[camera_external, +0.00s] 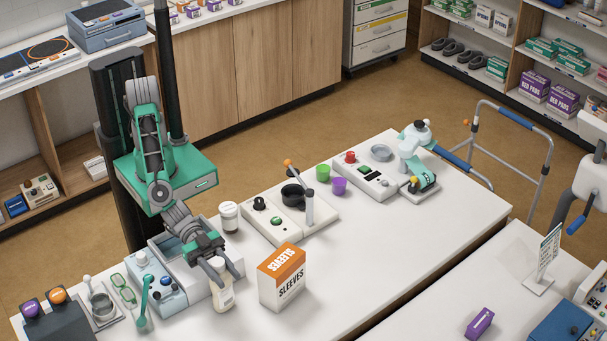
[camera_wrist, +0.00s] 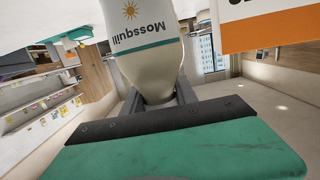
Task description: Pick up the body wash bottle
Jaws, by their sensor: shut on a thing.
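A white bottle (camera_external: 223,298) stands upright at the near side of the white table, left of the sleeves box. I cannot tell whether the bottle's base touches the table.
An orange and white sleeves box (camera_external: 282,277) stands close on the right. A pale blue device (camera_external: 157,281) and a grey-white bin (camera_external: 180,262) are close on the left. A white jar (camera_external: 229,216) stands behind. The table (camera_external: 400,243) is clear farther right.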

